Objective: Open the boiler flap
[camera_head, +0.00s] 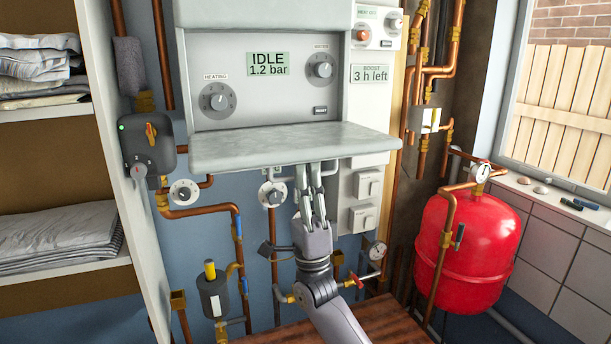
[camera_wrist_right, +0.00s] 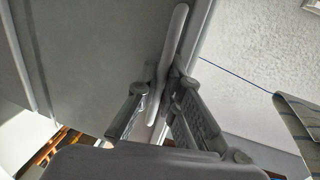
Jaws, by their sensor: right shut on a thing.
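The boiler flap (camera_head: 290,148) is a pale grey panel that stands out roughly level from the boiler's front. The control face (camera_head: 265,100) above it is uncovered, with a display reading IDLE, 1.2 bar, and dials. My right gripper (camera_head: 315,172) reaches up from below to the flap's underside. In the right wrist view its fingers (camera_wrist_right: 165,88) are shut on the flap's handle (camera_wrist_right: 176,38), a slim pale bar along the flap. In the head view the flap hides the handle and the fingertips are at its underside. My left gripper is out of view.
Copper pipes and gauges run below the boiler, close to my right arm. A black switch box (camera_head: 148,147) is left of the flap, and a red tank (camera_head: 468,245) stands at the right. Shelves with folded linen (camera_head: 55,235) are at the far left.

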